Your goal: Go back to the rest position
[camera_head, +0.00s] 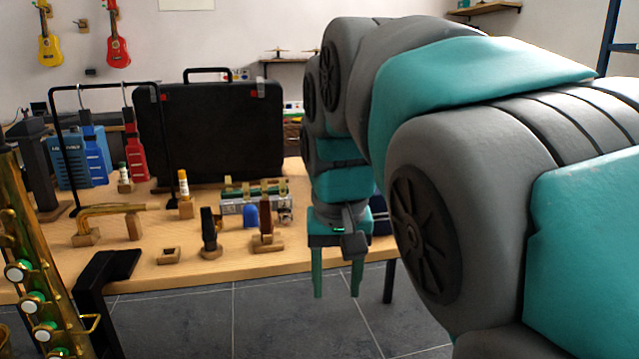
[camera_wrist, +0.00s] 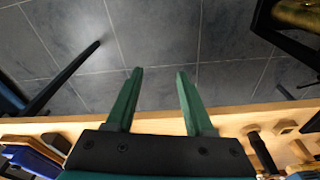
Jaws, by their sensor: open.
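My gripper (camera_head: 337,282) hangs pointing down at the right front part of the wooden table (camera_head: 150,262) in the head view. Its two green fingers are apart with nothing between them. In the wrist view my gripper (camera_wrist: 158,75) shows the same open fingers, with the grey tiled floor and the table edge behind them. My arm fills the right side of the head view and hides the table's right end.
On the table stand a black case (camera_head: 212,135), a brass neck piece (camera_head: 110,208) on wooden rests, and several small parts on blocks. A brass saxophone (camera_head: 32,270) stands at the left front beside a black stand (camera_head: 100,280). Floor (camera_head: 240,320) shows in front.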

